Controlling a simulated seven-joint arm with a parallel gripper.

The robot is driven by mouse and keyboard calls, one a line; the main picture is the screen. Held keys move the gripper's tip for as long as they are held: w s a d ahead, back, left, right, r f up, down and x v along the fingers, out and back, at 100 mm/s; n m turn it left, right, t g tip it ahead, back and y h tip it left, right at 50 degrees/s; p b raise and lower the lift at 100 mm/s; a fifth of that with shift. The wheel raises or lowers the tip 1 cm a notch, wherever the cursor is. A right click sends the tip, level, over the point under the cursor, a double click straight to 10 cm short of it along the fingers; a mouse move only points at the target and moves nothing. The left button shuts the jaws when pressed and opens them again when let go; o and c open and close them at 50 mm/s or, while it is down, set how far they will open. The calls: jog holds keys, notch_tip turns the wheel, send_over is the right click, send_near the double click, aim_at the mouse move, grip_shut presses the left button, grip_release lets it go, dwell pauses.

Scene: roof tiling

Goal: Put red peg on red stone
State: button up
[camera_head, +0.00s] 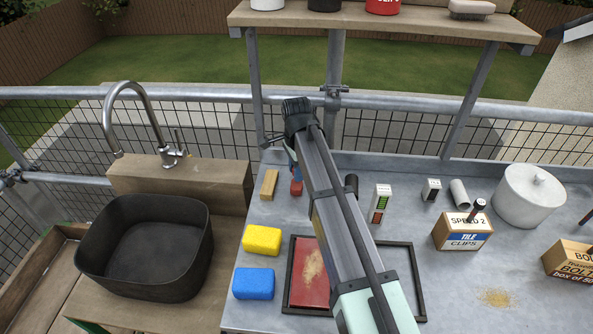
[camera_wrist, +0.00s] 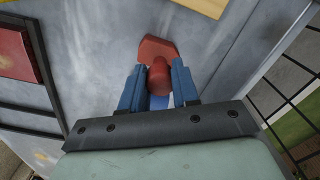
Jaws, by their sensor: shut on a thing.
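My gripper (camera_wrist: 158,88) points down near the back of the metal worktop, with its blue fingers on either side of a round red peg (camera_wrist: 158,75). A wider, faceted red part (camera_wrist: 158,48) shows directly at the peg's far end; I cannot tell whether it is one piece with the peg or a separate block. In the head view, red (camera_head: 296,187) shows just below my gripper (camera_head: 292,168), beside a wooden block (camera_head: 269,185). A flat red slab (camera_head: 309,272) with a sandy patch lies in a black frame (camera_head: 290,260), partly hidden by my arm.
A yellow sponge (camera_head: 262,240) and a blue sponge (camera_head: 254,284) lie left of the frame. A dark sink basin (camera_head: 145,255) is further left. A mesh railing runs behind.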

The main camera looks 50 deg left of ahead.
jog(key=shift+f, duration=0.35)
jog(key=shift+f, duration=0.1)
jog(key=o, duration=1)
notch_tip(320, 180, up, 12)
jog(key=shift+r, duration=0.15)
dwell(0.5)
